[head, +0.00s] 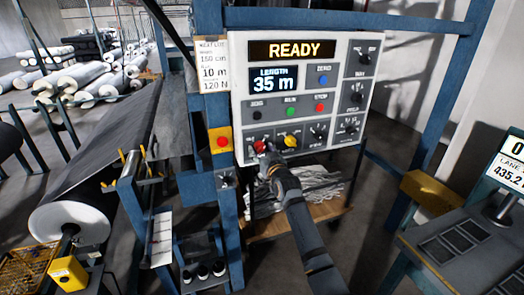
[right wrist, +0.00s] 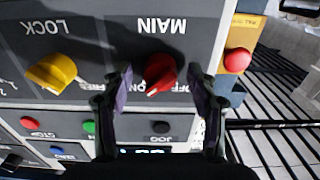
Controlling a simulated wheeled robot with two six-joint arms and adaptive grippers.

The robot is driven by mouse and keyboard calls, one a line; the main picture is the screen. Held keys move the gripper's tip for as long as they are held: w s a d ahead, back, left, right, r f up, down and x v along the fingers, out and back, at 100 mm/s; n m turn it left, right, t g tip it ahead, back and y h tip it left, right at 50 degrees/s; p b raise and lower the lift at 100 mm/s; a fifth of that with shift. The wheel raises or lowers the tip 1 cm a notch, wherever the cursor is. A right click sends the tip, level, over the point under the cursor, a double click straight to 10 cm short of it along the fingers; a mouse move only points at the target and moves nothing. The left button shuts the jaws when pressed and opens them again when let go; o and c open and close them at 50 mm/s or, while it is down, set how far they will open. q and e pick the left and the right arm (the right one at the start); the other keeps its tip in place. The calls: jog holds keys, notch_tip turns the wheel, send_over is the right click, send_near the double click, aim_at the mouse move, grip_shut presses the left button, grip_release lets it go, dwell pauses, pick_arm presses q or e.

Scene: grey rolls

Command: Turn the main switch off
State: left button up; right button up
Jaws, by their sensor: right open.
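The main switch is a red knob (head: 259,146) at the lower left of the grey control panel (head: 240,80). In the right wrist view, which shows the panel upside down, the red knob (right wrist: 160,70) sits under the word MAIN. Its white pointer mark points down and slightly left in that picture; the small lettering beside it is partly hidden by my fingers. My right gripper (right wrist: 160,78) is open, with one finger on each side of the knob and a gap visible on both sides. In the head view, my right gripper (head: 266,160) hides part of the knob. My left gripper is not in view.
A yellow LOCK knob (right wrist: 52,72) is close beside the main switch. A red button on a yellow plate (right wrist: 237,61) is on its other side. Small coloured buttons and a READY display (head: 295,50) are above on the panel.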

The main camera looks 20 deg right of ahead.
jog(key=c, duration=1.2)
jog(key=shift+n, duration=0.3)
jog(key=n+b, duration=0.1)
jog(key=n, duration=0.1)
jog(key=shift+f+n+b, duration=0.15)
jog(key=shift+n+b, duration=0.2)
jog(key=shift+n, duration=0.05)
jog(key=n+b, duration=0.1)
jog(key=n, duration=0.4)
jog(key=shift+d+b, duration=0.1)
jog(key=shift+b, duration=0.3)
jog(key=n+b, duration=0.1)
jog(key=n, duration=0.4)
jog(key=shift+n+b, duration=0.55)
jog(key=shift+n, duration=1.65)
